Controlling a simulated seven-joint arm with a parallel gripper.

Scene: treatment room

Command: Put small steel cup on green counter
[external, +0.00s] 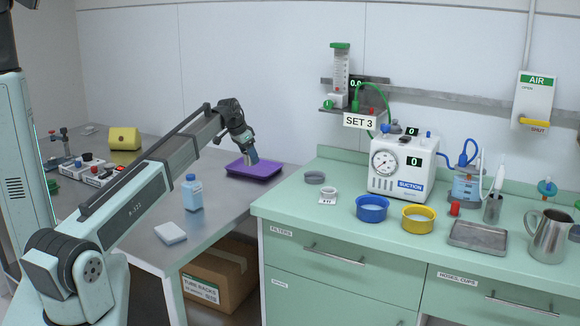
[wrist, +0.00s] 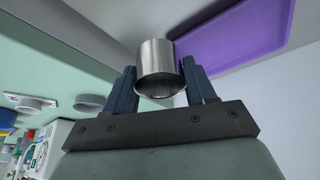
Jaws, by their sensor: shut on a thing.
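The small steel cup (wrist: 158,58) is a shiny open cylinder held between the two fingers of my gripper (wrist: 160,84) in the wrist view. My gripper (external: 252,156) is shut on it. In the external view it hangs over or near the purple tray (external: 262,174) on the grey steel table; its height is hard to tell, and the cup is too small to make out there. The green counter (external: 330,212) stands to the right of that table. It also shows at the left of the wrist view (wrist: 95,75).
Blue (external: 372,209) and yellow (external: 418,219) bowls, a suction unit (external: 398,170), a metal tray (external: 477,236) and a steel jug (external: 549,237) stand further right. The front left is clear.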

